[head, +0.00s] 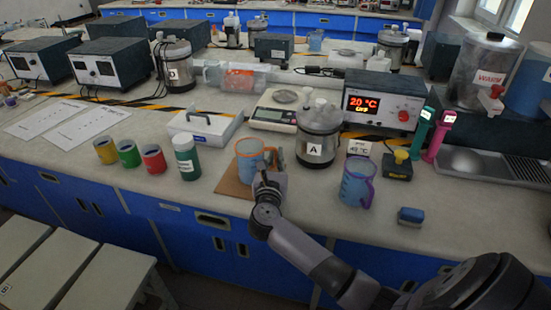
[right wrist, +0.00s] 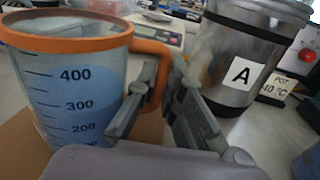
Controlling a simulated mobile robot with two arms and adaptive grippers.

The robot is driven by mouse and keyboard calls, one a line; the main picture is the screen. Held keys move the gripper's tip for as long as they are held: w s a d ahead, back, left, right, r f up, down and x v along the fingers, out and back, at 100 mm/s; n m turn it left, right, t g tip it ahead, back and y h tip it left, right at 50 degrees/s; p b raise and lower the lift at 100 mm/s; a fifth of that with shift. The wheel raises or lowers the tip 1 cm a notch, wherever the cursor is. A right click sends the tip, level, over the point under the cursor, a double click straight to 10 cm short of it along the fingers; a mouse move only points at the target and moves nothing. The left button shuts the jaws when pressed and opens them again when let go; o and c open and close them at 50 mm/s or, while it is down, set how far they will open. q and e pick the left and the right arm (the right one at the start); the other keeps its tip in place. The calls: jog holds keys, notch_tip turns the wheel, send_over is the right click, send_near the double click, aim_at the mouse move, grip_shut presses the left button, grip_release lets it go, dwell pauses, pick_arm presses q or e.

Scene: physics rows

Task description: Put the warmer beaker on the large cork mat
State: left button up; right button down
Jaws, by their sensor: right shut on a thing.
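An orange-rimmed beaker (head: 250,160) with blue liquid is upright over the brown cork mat (head: 231,188) near the bench's front edge. I cannot tell whether its base touches the mat. My right gripper (head: 268,178) is shut on its orange handle; in the right wrist view the fingers (right wrist: 160,98) lie on either side of the handle (right wrist: 152,48). A purple-handled beaker (head: 355,186), also with blue contents, stands on the bench to the right. My left gripper is not in view.
Jar A (head: 318,135) stands close behind and right of my gripper, with a "POT 40 °C" card (head: 358,148) beside it. A green bottle (head: 187,158) and several coloured cups (head: 153,158) stand left of the mat.

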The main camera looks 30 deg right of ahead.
jog(key=c, duration=1.7)
grip_release()
jog(key=shift+f, duration=0.1)
jog(key=shift+r, duration=0.2)
jog(key=p+v, duration=0.1)
jog(key=v, duration=1)
jog(key=shift+s+a+f+p, duration=0.1)
jog(key=shift+a+p, duration=0.05)
jog(key=shift+p, duration=0.2)
jog(key=shift+s+a, duration=0.2)
jog(key=shift+s, duration=0.1)
